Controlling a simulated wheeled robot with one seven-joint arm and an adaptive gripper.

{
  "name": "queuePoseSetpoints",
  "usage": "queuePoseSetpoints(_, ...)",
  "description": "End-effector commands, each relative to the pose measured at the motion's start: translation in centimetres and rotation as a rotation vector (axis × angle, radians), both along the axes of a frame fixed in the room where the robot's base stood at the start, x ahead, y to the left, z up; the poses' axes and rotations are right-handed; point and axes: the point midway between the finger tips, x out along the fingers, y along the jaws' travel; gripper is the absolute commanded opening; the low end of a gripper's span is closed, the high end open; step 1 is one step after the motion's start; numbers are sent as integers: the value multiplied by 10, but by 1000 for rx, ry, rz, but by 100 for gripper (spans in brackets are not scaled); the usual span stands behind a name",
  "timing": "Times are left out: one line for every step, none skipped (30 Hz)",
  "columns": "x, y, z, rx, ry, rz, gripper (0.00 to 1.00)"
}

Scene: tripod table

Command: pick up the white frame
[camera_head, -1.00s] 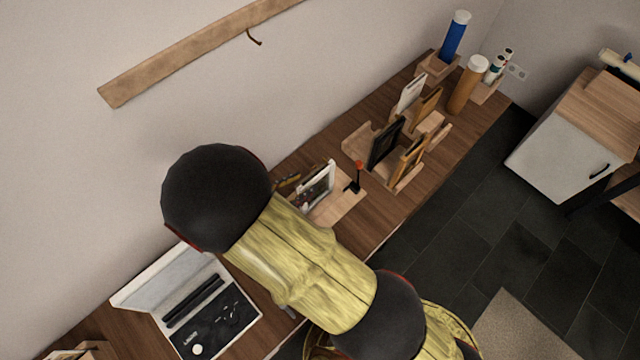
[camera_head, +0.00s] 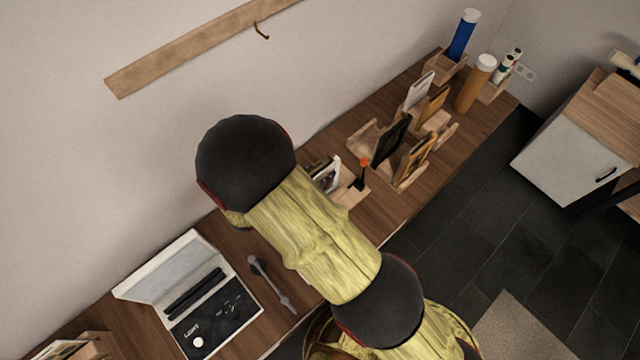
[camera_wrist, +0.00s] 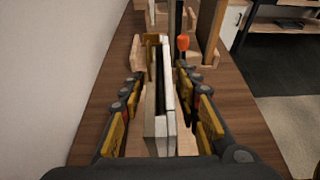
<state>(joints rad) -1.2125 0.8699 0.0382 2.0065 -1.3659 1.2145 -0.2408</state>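A white frame (camera_head: 328,176) stands upright in a wooden holder (camera_head: 350,193) on the long wooden table, partly hidden by my arm in the head view. In the wrist view the white frame (camera_wrist: 168,90) appears edge-on as pale upright slabs with a dark gap between them. My gripper (camera_wrist: 158,82) is open, with one finger on each side of the white frame and visible space on both sides. A brown-gold frame (camera_wrist: 151,58) stands just beyond, also between the finger lines. The gripper itself is hidden behind my arm in the head view.
A tool with an orange-red tip (camera_head: 364,165) stands close right of the white frame. Holders with dark, wooden and pale frames (camera_head: 417,91) stand farther along. An open case (camera_head: 215,318) and a grey tool (camera_head: 270,283) lie at the near end. The wall borders the left.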

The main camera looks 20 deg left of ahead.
Motion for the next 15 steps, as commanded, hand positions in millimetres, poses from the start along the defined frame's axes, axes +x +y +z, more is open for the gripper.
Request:
queuePoseSetpoints(0,0,0,0,0,0,28)
queuePoseSetpoints(0,0,0,0,0,0,26)
queuePoseSetpoints(0,0,0,0,0,0,24)
queuePoseSetpoints(0,0,0,0,0,0,22)
queuePoseSetpoints(0,0,0,0,0,0,20)
queuePoseSetpoints(0,0,0,0,0,0,18)
queuePoseSetpoints(0,0,0,0,0,0,16)
queuePoseSetpoints(0,0,0,0,0,0,15)
queuePoseSetpoints(0,0,0,0,0,0,12)
queuePoseSetpoints(0,0,0,0,0,0,11)
queuePoseSetpoints(0,0,0,0,0,0,9)
queuePoseSetpoints(0,0,0,0,0,0,7)
queuePoseSetpoints(0,0,0,0,0,0,5)
queuePoseSetpoints(0,0,0,0,0,0,3)
queuePoseSetpoints(0,0,0,0,0,0,1)
